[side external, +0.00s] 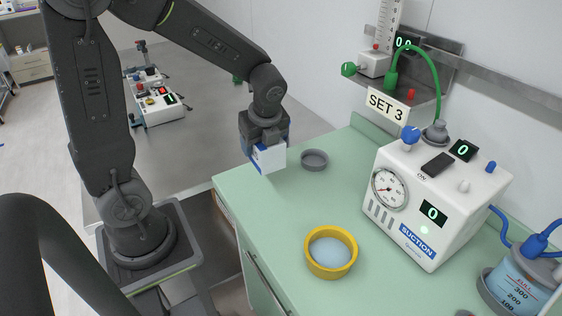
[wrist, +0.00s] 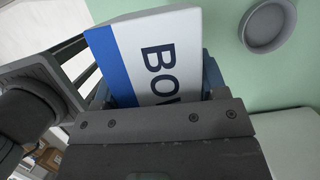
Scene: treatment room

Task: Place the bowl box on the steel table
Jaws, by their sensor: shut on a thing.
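The bowl box (side external: 270,158) is white with a blue band. In the wrist view the box (wrist: 183,52) shows the letters "BOW", partly cut off by my gripper. My gripper (side external: 264,140) is shut on the box and holds it over the far left edge of the green counter (side external: 293,205). I cannot tell whether the box touches the counter. The steel table (side external: 188,142) is probably the grey surface behind my arm, with a small device on it.
A small grey dish (side external: 315,160) stands right of the box, and shows in the wrist view (wrist: 268,24). A yellow bowl (side external: 331,252) sits nearer the front. A white suction unit (side external: 437,200) stands at the right. A device with coloured knobs (side external: 158,102) stands at the back left.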

